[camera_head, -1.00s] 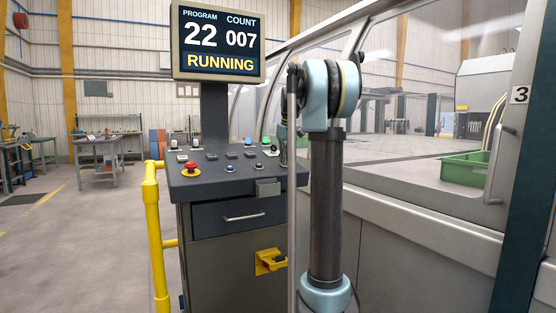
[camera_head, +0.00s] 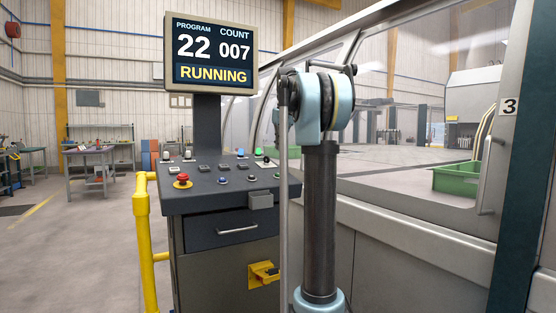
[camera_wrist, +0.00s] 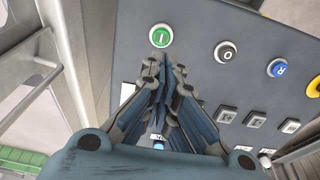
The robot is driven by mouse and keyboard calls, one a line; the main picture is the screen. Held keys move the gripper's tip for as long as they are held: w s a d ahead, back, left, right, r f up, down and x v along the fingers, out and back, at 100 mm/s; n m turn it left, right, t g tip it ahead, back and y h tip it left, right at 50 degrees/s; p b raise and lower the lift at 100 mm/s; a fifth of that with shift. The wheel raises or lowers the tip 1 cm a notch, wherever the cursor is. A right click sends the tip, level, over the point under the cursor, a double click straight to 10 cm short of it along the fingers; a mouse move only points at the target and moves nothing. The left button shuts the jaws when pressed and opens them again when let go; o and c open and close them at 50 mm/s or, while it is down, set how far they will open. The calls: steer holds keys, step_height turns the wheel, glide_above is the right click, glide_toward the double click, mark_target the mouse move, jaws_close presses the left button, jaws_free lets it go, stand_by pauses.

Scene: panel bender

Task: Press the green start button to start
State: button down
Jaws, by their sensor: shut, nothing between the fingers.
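The green start button (camera_wrist: 160,35), marked with a white I in a pale ring, is on the dark control panel in the wrist view. My gripper (camera_wrist: 165,68) is shut and empty, its fingertips just below the button in the picture, with the whole button face uncovered. A gap to the button cannot be measured. In the head view a green cap (camera_head: 258,153) shows at the panel's back edge. My gripper is hidden behind my arm there. The screen (camera_head: 213,50) reads program 22, count 007, RUNNING.
A white O button (camera_wrist: 226,53) and a blue R button (camera_wrist: 279,68) are in the same row. A red emergency stop (camera_head: 183,180) is on the panel's left. A yellow rail (camera_head: 143,220) stands left; the machine's window frame (camera_head: 330,45) is right.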

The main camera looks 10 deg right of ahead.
steer(key=shift+v, duration=1.25)
steer(key=s+a+f+m, duration=0.3)
steer(key=s+f, duration=4)
steer(key=f, duration=0.2)
steer(key=shift+f+h, duration=0.4)
steer(key=shift+a, duration=0.15)
steer(key=shift+w+f, duration=0.2)
steer(key=shift+w, duration=0.3)
